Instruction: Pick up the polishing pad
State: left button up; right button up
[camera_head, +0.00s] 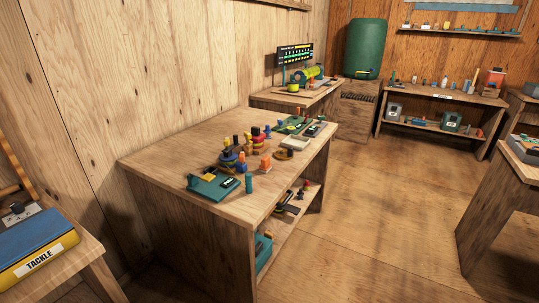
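I cannot tell for sure which item is the polishing pad; the things on the benches are small here. The near wooden workbench (165,165) carries a green tray (205,189), a green cylinder (249,183), an orange block (265,163), a dark brown-yellow low item (284,154) and a pale flat block (295,143). A yellow-green round item (293,88) sits on the bench behind. Neither of my grippers is in view.
A bench with a blue-topped yellow TACKLE box (38,258) stands at the lower left. A green barrel (364,48) and a low shelf unit (440,95) stand at the back. Another table (500,190) is at the right. The wooden floor (390,210) between is clear.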

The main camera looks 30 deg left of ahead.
aim_at(266, 166)
jog(key=i+l+u, duration=0.1)
jog(key=i+u, duration=0.4)
jog(key=i+l+u, duration=0.25)
jog(key=u, duration=0.25)
jog(key=i+l+u, duration=0.5)
jog(key=k+j, duration=0.05)
jog(key=k, duration=0.05)
